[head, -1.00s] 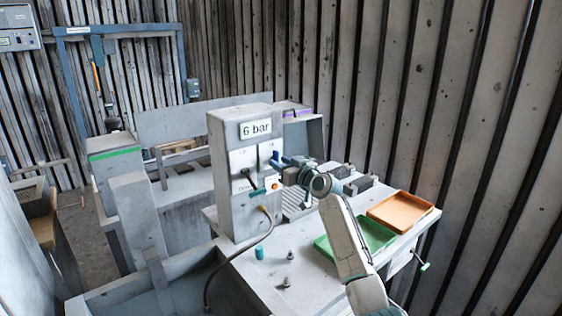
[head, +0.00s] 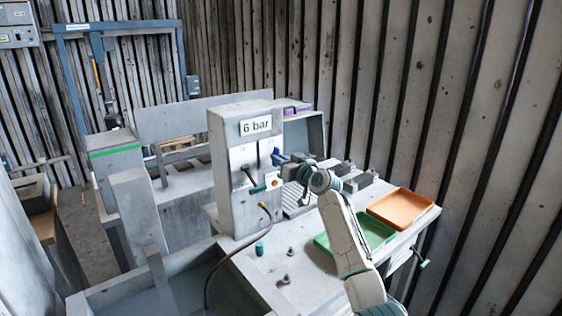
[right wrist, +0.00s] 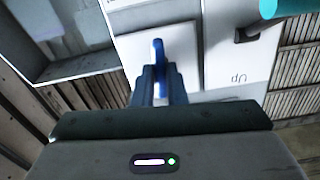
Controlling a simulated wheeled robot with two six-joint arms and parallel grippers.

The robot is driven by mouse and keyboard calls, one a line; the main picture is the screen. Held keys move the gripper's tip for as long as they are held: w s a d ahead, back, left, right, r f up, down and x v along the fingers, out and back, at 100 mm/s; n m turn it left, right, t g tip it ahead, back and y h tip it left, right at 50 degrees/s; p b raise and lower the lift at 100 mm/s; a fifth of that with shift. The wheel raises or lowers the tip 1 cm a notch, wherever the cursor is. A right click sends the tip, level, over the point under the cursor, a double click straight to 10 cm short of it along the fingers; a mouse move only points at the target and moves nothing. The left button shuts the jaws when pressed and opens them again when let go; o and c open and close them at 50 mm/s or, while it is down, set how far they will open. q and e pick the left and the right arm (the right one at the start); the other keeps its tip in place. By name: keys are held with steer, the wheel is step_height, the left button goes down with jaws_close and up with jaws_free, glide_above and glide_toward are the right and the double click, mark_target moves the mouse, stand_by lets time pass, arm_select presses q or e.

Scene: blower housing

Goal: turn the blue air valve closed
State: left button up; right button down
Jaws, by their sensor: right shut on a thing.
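The blue air valve (right wrist: 158,52) is mounted on a pale plate. In the right wrist view its narrow handle stands upright in the picture, between my gripper's fingers. My right gripper (right wrist: 157,88) is shut on this handle. My left gripper is not in view.
The post carries a "6 bar" sign (head: 256,126), a teal-handled lever (head: 258,189) and an orange button (head: 275,184). A hose (head: 240,260) hangs in front. A green tray (head: 378,230) and an orange tray (head: 402,206) lie right on the bench.

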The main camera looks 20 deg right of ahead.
steer(key=shift+m+p, duration=2.45)
steer(key=shift+m, duration=5.85)
steer(key=c, duration=1.5)
jaws_free()
steer(key=shift+o, duration=0.2)
steer(key=b+v, duration=0.2)
steer(key=v, duration=0.9)
